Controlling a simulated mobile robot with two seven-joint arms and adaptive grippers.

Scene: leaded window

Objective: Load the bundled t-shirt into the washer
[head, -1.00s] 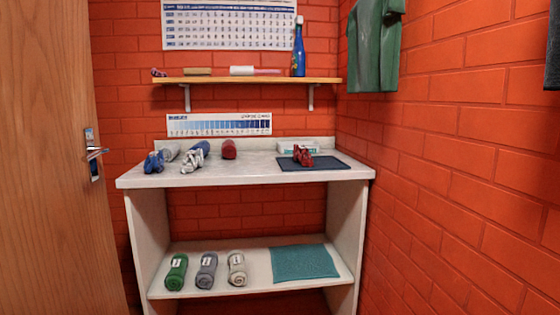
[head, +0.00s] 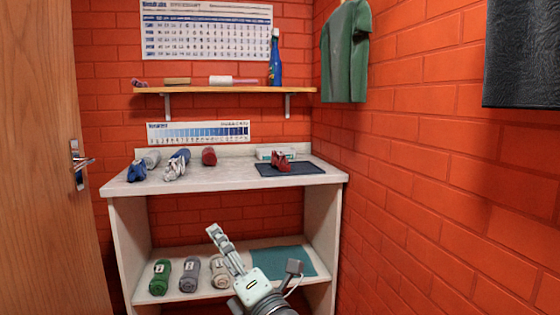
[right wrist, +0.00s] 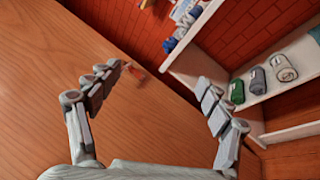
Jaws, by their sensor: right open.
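No washer shows in either view. I cannot tell which bundle is the t-shirt. On the countertop (head: 225,180) lie a blue bundle (head: 137,172), a blue-and-white bundle (head: 177,165), a dark red roll (head: 209,156) and a red bundle (head: 281,160) on a dark mat (head: 306,168). My right gripper (head: 254,248) is in front of the lower shelf, fingers spread wide. In the right wrist view it is open and empty (right wrist: 160,72), with the wooden door behind it. My left gripper is not in view.
The lower shelf holds green (head: 160,277), grey (head: 189,274) and beige (head: 219,270) rolls and a teal mat (head: 292,261). A wooden door (head: 35,170) stands at left. A green t-shirt (head: 345,55) and a dark cloth (head: 522,55) hang at the right brick wall.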

